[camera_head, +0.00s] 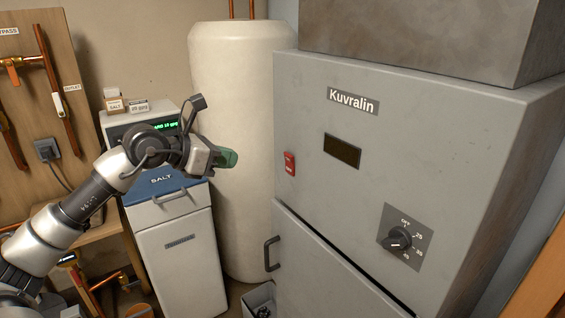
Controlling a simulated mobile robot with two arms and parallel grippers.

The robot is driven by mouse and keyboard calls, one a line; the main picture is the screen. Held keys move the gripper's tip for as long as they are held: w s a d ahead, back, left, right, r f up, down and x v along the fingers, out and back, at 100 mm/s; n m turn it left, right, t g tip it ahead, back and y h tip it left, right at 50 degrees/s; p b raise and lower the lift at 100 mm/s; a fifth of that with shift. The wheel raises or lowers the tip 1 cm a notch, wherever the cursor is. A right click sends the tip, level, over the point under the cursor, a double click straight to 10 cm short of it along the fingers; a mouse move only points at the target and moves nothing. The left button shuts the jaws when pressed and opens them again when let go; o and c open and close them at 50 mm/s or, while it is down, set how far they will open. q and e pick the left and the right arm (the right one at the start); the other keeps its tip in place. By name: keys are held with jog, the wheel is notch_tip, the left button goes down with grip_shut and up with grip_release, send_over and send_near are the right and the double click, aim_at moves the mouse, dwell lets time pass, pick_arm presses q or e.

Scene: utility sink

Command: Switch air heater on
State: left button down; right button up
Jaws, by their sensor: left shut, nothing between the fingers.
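The air heater is the big grey cabinet labelled Kuvralin (430,145). A red rocker switch (289,163) sits at the left of its front face. A dark display (342,150) to the right of the switch looks blank. A black dial (397,239) is at the lower right, with OFF and numbers printed around it. My left gripper (228,158), with green fingertips, is shut and empty. It shows to the left of the red switch, apart from it, in front of the white tank. My right gripper is not in view.
A white tank (235,90) stands behind, left of the cabinet. The cabinet's lower door has a dark handle (271,254). A grey bin (259,298) stands on the floor. Copper pipes are at far left.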

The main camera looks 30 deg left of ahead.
pick_arm(q)
jog(key=shift+w, duration=0.15)
jog(key=p, duration=0.7)
send_near(288, 158)
jog(key=x, duration=0.6)
jog(key=shift+w+f, duration=0.15)
jog(key=shift+f, duration=0.1)
jog(key=shift+w+d+f, duration=0.1)
jog(key=shift+w+f, duration=0.05)
jog(key=shift+w, duration=0.2)
